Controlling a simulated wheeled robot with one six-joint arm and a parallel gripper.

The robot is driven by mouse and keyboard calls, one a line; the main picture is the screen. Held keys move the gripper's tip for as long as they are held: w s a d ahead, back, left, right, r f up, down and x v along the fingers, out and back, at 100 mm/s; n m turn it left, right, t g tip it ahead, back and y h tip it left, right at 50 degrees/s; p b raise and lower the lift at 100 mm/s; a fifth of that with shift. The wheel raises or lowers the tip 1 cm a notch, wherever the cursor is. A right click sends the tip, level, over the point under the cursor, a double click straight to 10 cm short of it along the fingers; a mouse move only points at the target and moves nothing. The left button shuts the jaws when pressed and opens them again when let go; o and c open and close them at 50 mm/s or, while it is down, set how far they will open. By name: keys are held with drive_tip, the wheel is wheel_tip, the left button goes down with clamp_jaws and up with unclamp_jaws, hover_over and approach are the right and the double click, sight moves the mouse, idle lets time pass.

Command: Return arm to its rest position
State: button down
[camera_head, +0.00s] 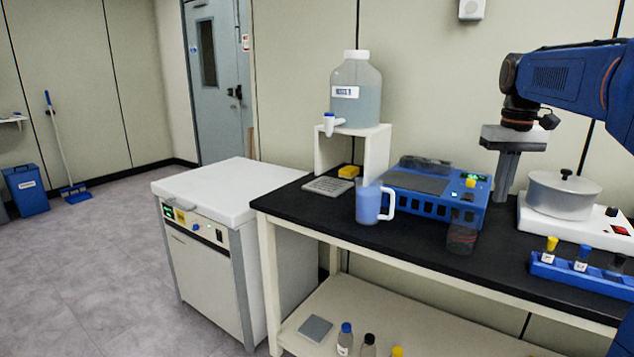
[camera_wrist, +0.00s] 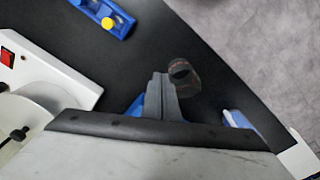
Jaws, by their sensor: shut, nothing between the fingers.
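My blue arm (camera_head: 560,78) reaches in from the upper right. My grey gripper (camera_head: 502,198) points down over the bench, between the blue device (camera_head: 437,205) and the white hotplate (camera_head: 575,232). Its fingers are shut and empty; they also show in the wrist view (camera_wrist: 161,78). A dark, see-through container (camera_head: 461,238) stands on the bench in front of the blue device. In the wrist view the container (camera_wrist: 184,76) appears just right of the fingertips, apparently apart from them.
A lidded pot (camera_head: 562,195) sits on the hotplate. A blue rack (camera_head: 580,272) with capped vials is at the right front. A blue-filled jug (camera_head: 369,203) and a large water bottle (camera_head: 356,88) on a white stand are left. A white freeze dryer (camera_head: 205,262) stands beside the bench.

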drive_tip(key=s+a+f+t, duration=0.1)
drive_tip(key=s+a+f, duration=0.3)
drive_tip(key=s+f, duration=0.3)
drive_tip(key=s+a+f+t, duration=0.2)
drive_tip(key=s+a+f, duration=0.3)
drive_tip(key=s, duration=0.6)
drive_tip(key=s+a+f+t, duration=0.1)
drive_tip(key=s+a+f, duration=0.3)
drive_tip(key=s+f, duration=0.6)
drive_tip(key=shift+a+n, duration=0.35)
drive_tip(key=shift+n, duration=0.05)
drive_tip(key=shift+r, duration=0.1)
